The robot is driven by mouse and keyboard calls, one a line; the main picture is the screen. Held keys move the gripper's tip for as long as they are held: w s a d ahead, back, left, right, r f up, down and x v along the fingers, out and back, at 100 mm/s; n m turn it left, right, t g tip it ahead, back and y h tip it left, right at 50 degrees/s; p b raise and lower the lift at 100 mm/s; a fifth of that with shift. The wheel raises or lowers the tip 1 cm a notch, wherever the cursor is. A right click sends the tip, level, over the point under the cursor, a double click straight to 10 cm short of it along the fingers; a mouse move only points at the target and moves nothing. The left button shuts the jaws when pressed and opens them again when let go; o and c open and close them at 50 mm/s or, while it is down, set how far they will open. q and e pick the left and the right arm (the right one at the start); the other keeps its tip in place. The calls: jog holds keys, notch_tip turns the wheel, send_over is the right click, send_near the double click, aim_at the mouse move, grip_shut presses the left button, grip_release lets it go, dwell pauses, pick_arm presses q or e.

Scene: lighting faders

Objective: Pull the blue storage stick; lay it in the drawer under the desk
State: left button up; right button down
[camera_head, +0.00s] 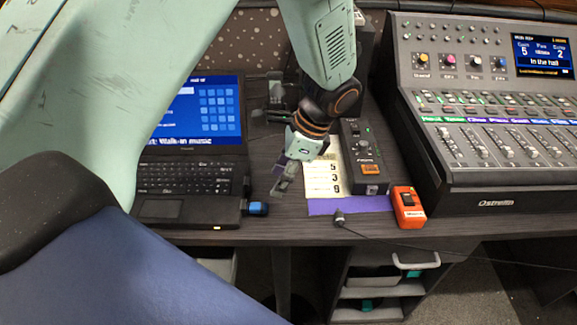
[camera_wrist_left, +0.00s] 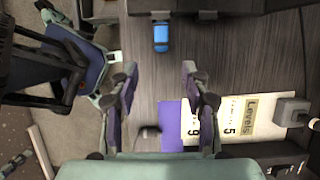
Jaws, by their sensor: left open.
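The blue storage stick (camera_head: 258,208) sticks out of the right side of the black laptop (camera_head: 190,185), near its front corner. In the left wrist view the stick (camera_wrist_left: 161,36) lies beyond the fingertips, roughly in line with the gap between them. My left gripper (camera_head: 282,186) is over the desk, right of the laptop and apart from the stick. Its fingers (camera_wrist_left: 162,90) are spread with nothing between them. A drawer (camera_head: 385,274) with a pale handle shows under the desk, right of centre; how far it is open is hard to tell. My right gripper is not seen.
A paper sheet with numbers (camera_head: 322,180) and a purple strip (camera_head: 350,205) lie right of my gripper. A small black box (camera_head: 362,160), an orange device (camera_head: 408,207), a cable and a large fader console (camera_head: 480,110) stand further right.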

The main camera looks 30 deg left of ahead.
aim_at(262, 205)
pick_arm(q)
jog(key=b+x, duration=0.6)
jog(key=x, duration=0.1)
jog(key=shift+a+r+b, duration=0.1)
jog(key=shift+b, duration=0.3)
jog(key=shift+s+a+f, duration=0.15)
jog(key=shift+s+f, duration=0.05)
jog(key=shift+f, duration=0.45)
jog(key=shift+a+f+b, duration=0.25)
jog(key=shift+f+b, duration=0.05)
jog(key=shift+f, duration=0.2)
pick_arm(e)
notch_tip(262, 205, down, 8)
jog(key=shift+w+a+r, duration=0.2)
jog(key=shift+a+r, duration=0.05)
pick_arm(q)
jog(key=shift+c, duration=0.8)
grip_shut()
